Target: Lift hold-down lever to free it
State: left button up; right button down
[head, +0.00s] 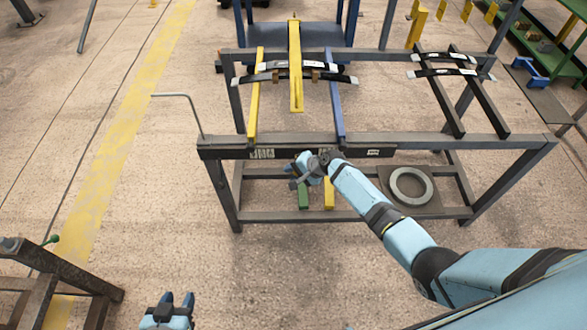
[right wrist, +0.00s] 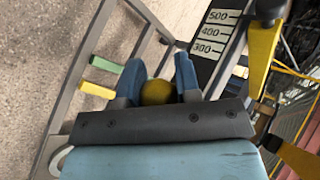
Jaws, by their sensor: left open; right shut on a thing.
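A long yellow bar (head: 295,70), which looks like the hold-down lever, crosses over the dark leaf springs (head: 270,77) in the middle of the rack. My right gripper (head: 304,168) is just in front of the rack's front rail. In the right wrist view its blue fingers (right wrist: 158,80) are shut on a rounded yellow knob (right wrist: 157,92). Its link to the yellow bar is hidden, so I cannot tell whether it belongs to it. My left gripper (head: 174,300) is open and empty at the bottom of the head view, well away from the rack.
The front rail (head: 225,147) carries a printed scale, clear in the right wrist view (right wrist: 215,32). Green (head: 303,197) and yellow (head: 329,195) blocks and a grey ring (head: 411,186) are low in the rack. A bent rod (head: 182,97) rises at its left corner.

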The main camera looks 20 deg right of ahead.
jog(key=shift+w+r, duration=0.1)
jog(key=shift+r, duration=0.3)
jog(key=shift+w+d+r+p, duration=0.1)
jog(key=shift+w+r+p, duration=0.25)
jog(key=shift+p, duration=0.3)
jog(key=shift+r, duration=0.1)
jog(key=c, duration=0.8)
grip_release()
jog(key=shift+s, duration=0.1)
jog(key=shift+s+d+r, duration=0.25)
jog(key=shift+d+r, duration=0.05)
jog(key=v, duration=1.2)
jog(key=shift+d+r+p, duration=0.2)
jog(key=shift+r+p, duration=0.15)
jog(key=shift+p, duration=0.1)
